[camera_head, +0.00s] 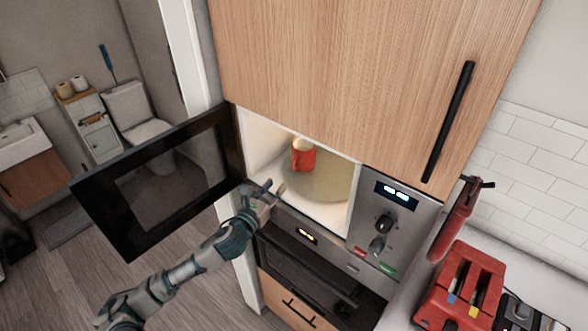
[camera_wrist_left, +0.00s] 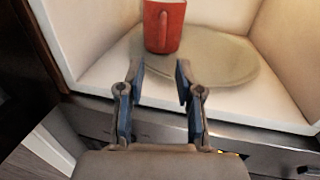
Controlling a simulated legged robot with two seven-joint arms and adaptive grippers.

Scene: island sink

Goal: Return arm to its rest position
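My left gripper (camera_head: 266,190) is at the front opening of the microwave, apart from the mug. In the left wrist view its two fingers (camera_wrist_left: 160,82) are spread with nothing between them. A red mug (camera_head: 303,155) stands upright on the round plate (camera_head: 318,183) inside the lit microwave. The mug also shows in the left wrist view (camera_wrist_left: 164,24), beyond the fingertips. My left arm reaches in from the lower left. My right gripper is not in either view.
The microwave door (camera_head: 160,178) stands open to the left, close to my left arm. A wooden cabinet (camera_head: 350,70) with a black handle is above. An oven (camera_head: 310,280) is below. A red toaster (camera_head: 462,290) and a red extinguisher-like object (camera_head: 455,222) are at right.

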